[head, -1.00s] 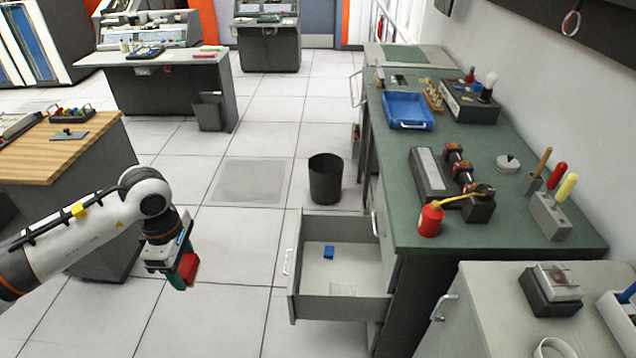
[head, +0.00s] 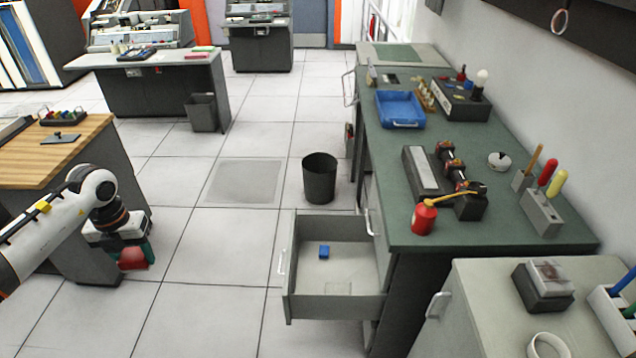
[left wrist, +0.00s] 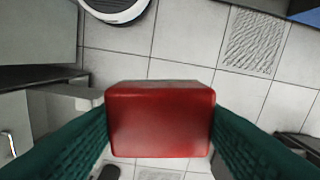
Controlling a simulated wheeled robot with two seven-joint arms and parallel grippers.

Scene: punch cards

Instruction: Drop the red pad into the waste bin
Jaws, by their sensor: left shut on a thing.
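The red pad (head: 133,260) is held in the air at the lower left, beside the wooden-topped cabinet. My left gripper (head: 138,251) is shut on it. In the left wrist view the red pad (left wrist: 160,122) sits between the two green fingers, with tiled floor beyond it. A black, open-topped bin (head: 320,179) stands on the floor near the middle, well to the right of the gripper and farther away. A grey bin (head: 202,112) stands farther back against a desk. My right gripper is not in view.
A drawer (head: 335,307) stands open from the green-topped bench (head: 470,215), with a blue block (head: 324,252) inside. The wooden-topped cabinet (head: 60,160) stands at left. Tiled floor between the gripper and the black bin is clear.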

